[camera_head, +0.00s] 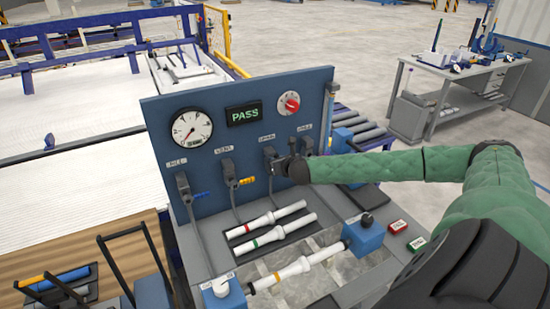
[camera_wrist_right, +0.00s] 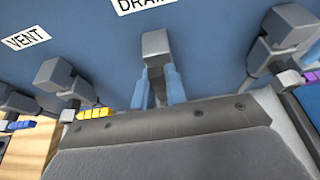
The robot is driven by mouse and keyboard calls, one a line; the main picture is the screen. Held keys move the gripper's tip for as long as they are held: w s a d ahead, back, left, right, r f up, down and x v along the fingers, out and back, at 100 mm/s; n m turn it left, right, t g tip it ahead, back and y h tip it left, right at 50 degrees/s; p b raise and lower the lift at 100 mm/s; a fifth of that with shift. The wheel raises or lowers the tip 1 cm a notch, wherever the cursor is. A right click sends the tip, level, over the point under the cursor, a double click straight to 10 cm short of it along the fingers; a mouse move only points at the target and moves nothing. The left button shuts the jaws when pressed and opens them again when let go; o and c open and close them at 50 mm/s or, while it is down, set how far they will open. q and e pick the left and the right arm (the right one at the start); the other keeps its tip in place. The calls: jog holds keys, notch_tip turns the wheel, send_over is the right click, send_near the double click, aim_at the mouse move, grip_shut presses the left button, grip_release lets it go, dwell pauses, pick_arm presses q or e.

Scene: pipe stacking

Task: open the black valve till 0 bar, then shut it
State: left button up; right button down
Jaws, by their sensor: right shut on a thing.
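The blue panel (camera_head: 150,125) carries a row of valves under labels. The black valve (camera_head: 269,155) is under the DRAIN label; in the right wrist view its dark grey body (camera_wrist_right: 155,45) shows below that label. My right gripper (camera_head: 284,166) is at this valve. In the right wrist view its light blue fingertips (camera_wrist_right: 157,88) are shut on the valve's handle, one on each side. The handle's far part is hidden by the gripper. The round gauge (camera_head: 188,127) has its needle toward the lower left; its numbers are too small to read. My left gripper is not in view.
A display (camera_head: 244,114) reads PASS, and a red knob (camera_head: 289,103) sits right of it. The blue-handled valve (camera_head: 184,187), yellow-handled VENT valve (camera_head: 229,173) and purple-handled valve (camera_wrist_right: 270,55) flank the black one. White pipes (camera_head: 266,218) lie below the panel.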

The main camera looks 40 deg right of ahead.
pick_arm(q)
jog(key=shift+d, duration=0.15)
pick_arm(e)
jog(key=shift+s+a+f, duration=0.1)
jog(key=shift+f, duration=0.15)
jog(key=c, duration=1.4)
grip_release()
jog(key=shift+c, duration=0.2)
jog(key=shift+r, duration=0.1)
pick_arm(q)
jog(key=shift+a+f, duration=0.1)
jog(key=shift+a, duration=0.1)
